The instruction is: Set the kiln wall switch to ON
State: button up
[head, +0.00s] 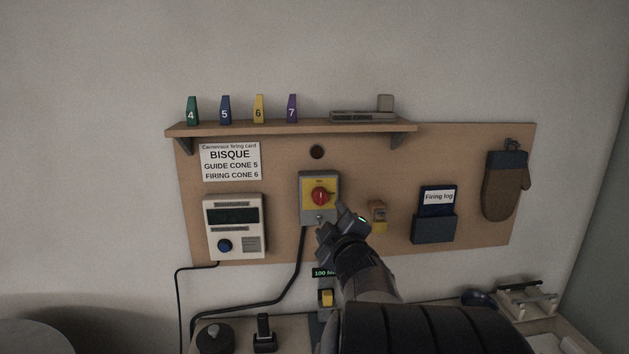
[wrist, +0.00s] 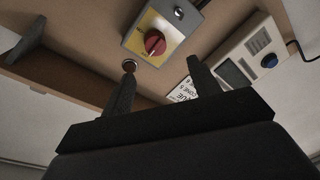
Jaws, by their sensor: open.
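The kiln wall switch is a grey box with a yellow face (head: 308,190) on the wooden board. Its round red knob (head: 320,196) sits in the middle; I cannot read which mark it points to. In the wrist view the red knob (wrist: 154,42) and yellow face (wrist: 139,42) appear at the top, beyond the fingertips. My gripper (head: 334,222) is just below and right of the knob in the head view, in front of the box's lower edge. In the wrist view my gripper (wrist: 161,62) is open, its two fingers apart with nothing between them.
A white controller (head: 235,227) with a blue knob is left of the switch. A shelf (head: 290,128) with numbered cones runs above. A black cable (head: 302,258) hangs below the switch.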

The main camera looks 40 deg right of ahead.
aim_at(320, 199)
jog(key=x, duration=0.3)
jog(key=p+x, duration=0.1)
jog(key=x, duration=0.6)
jog(key=shift+w+d+r, duration=0.2)
jog(key=shift+d+r, duration=0.05)
jog(key=shift+r, duration=0.1)
jog(key=shift+c, duration=0.5)
jog(key=c, duration=0.9)
